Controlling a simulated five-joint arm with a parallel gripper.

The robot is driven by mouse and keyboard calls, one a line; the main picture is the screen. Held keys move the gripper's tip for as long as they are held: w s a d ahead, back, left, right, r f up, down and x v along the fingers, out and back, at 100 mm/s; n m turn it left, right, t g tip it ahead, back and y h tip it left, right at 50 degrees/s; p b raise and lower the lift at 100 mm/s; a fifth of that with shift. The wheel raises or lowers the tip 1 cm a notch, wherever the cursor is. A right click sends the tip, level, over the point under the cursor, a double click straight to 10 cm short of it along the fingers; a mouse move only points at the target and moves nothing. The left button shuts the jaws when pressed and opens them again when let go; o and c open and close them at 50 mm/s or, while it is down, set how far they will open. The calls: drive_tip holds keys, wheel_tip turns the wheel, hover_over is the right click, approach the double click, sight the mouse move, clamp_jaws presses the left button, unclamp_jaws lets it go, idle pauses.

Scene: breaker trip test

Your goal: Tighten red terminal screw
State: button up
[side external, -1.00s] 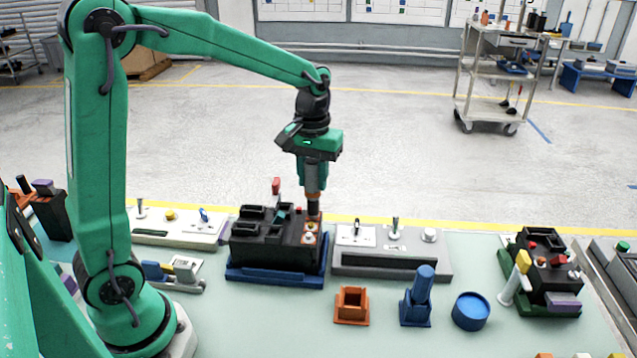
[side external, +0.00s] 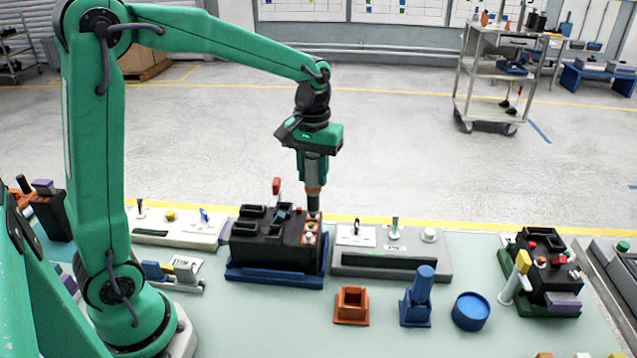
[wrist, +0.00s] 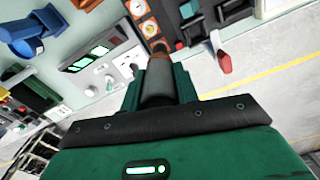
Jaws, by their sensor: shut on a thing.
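The black breaker block (side external: 268,245) sits in a blue tray (side external: 275,279) left of centre in the side view. Its right end carries an orange-edged terminal strip (side external: 309,239) with round screws; the strip also shows in the wrist view (wrist: 148,27). My gripper (side external: 313,178) points straight down over the back of this strip, shut on an upright driver-like tool (side external: 314,202) with an orange band and dark lower end. The tool also shows in the wrist view (wrist: 158,88). Its tip is at or just above the strip; contact and the red screw under it cannot be made out.
A red-handled lever (side external: 276,186) stands behind the block. A grey panel (side external: 390,262) with switches is close on the right. An orange socket (side external: 351,306), a blue holder (side external: 417,300) and a blue round cup (side external: 471,311) stand in front. Bench left of them is clear.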

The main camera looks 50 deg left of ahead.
sight(313, 157)
drive_tip(key=shift+r, duration=2.5)
